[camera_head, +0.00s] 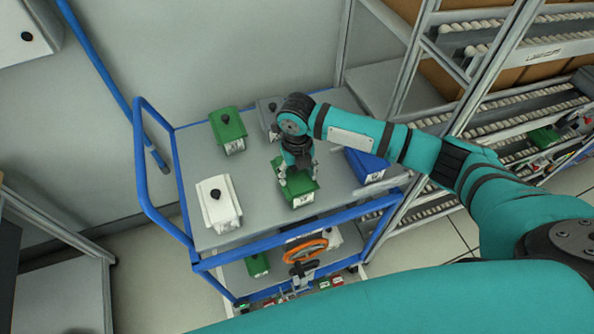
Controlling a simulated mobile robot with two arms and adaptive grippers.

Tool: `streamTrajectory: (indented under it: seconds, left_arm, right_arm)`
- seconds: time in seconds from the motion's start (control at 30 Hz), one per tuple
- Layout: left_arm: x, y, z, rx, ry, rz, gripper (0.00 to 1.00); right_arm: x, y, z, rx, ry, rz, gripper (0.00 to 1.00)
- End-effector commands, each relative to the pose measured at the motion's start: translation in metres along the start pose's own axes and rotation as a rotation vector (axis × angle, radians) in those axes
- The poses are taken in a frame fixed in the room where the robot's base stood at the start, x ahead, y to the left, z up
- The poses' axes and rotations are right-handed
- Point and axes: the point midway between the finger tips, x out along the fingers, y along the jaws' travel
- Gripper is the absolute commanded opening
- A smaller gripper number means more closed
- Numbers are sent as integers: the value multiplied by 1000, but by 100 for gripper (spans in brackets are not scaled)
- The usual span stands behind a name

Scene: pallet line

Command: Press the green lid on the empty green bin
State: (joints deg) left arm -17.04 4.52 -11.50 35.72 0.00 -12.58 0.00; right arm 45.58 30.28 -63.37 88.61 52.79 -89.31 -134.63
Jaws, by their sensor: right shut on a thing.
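My right gripper (298,174) reaches down from the right onto a green lid (302,186) and is shut on it. The grip point itself is hidden by the fingers. The lid is at the green bin (297,202) in the front middle of the cart top. I cannot tell whether the lid is fully seated or slightly above the rim. A second green bin (234,146) stands behind and to the left, with a green lid and black knob on it. My left gripper is not in view.
The bins stand on a grey cart top (188,154) with blue rails. A white lidded bin (219,208) is at front left, a grey one (266,109) behind my gripper, a blue one (368,166) at right. An orange wheel (307,250) is below. Roller shelves (510,100) stand right.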

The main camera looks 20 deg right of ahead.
Motion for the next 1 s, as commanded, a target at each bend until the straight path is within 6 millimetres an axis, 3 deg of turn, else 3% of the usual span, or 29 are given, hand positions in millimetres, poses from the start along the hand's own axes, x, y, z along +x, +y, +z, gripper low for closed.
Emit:
streamTrajectory:
  seconds: [0.2, 1.0]
  left_arm:
    - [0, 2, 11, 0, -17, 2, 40]
    - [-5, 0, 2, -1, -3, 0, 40]
  right_arm:
    - [0, 0, 0, 0, 0, 0, 40]
    - [0, 0, 0, -1, 1, 0, 40]
